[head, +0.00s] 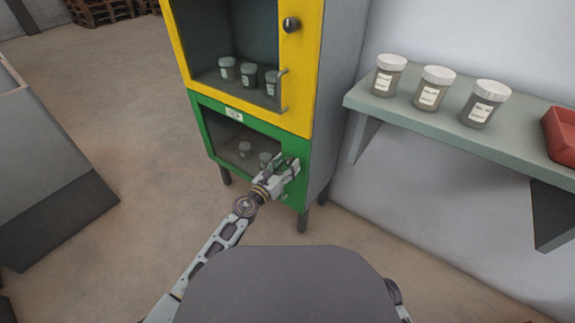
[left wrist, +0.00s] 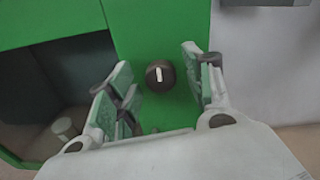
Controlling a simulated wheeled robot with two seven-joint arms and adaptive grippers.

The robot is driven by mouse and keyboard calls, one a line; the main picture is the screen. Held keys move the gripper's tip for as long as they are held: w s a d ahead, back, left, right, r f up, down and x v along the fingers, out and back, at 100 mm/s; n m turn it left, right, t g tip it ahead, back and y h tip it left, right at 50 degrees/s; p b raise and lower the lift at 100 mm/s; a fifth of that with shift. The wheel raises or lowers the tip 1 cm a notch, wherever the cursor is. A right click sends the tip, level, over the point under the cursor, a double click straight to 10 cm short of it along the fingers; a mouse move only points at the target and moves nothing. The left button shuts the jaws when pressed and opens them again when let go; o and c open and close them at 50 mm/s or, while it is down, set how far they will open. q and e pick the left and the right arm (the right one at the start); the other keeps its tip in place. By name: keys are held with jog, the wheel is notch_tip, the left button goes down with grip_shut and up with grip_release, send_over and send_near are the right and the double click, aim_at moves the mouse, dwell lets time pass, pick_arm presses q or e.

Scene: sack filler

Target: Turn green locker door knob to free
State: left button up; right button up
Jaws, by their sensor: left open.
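The green locker door (head: 222,143) is the lower one of the cabinet and looks closed, with a window and a small label. Its round black knob (left wrist: 160,75) shows in the left wrist view, with a white mark standing nearly upright. My left gripper (head: 289,166) is in front of the green door's right side and hides the knob in the head view. In the left wrist view its open fingers (left wrist: 158,88) stand on either side of the knob, with gaps between. My right gripper is not in view.
Above is a yellow door (head: 312,75) with its own black knob (head: 291,25) and a bar handle (head: 283,90). A wall shelf (head: 450,118) at right holds three jars and a red bin (head: 562,133). Floor in front is clear.

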pick_arm(q)
jog(key=shift+w+d, duration=0.25)
jog(key=shift+w, duration=0.05)
jog(key=shift+c, duration=0.4)
jog(key=c, duration=0.9)
jog(key=shift+c, duration=0.2)
